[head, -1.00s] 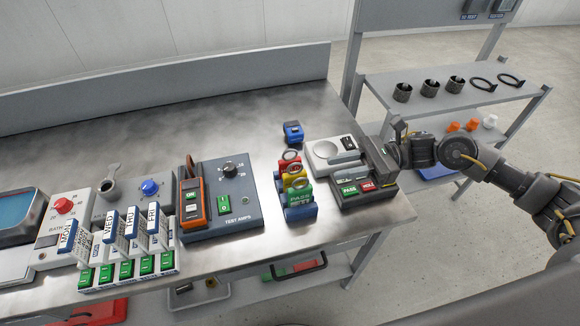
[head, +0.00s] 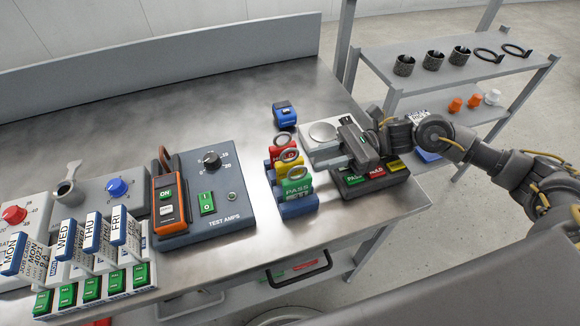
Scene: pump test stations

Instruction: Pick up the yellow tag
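The yellow tag (head: 288,168) stands in a blue holder (head: 298,207), between a red tag (head: 282,154) behind it and a green PASS tag (head: 296,187) in front. Each tag has a ring at its top. The yellow tag is partly hidden by the green one. My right gripper (head: 352,143) is to the right of the tags and apart from them, above the box with the PASS and HOLD labels. Its fingers are seen at an angle, and the gap between them is not clear. My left gripper is not in view.
A blue block (head: 285,115) sits behind the tags. The TEST AMPS box (head: 206,222) stands to their left. The bench (head: 250,100) is clear at the back.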

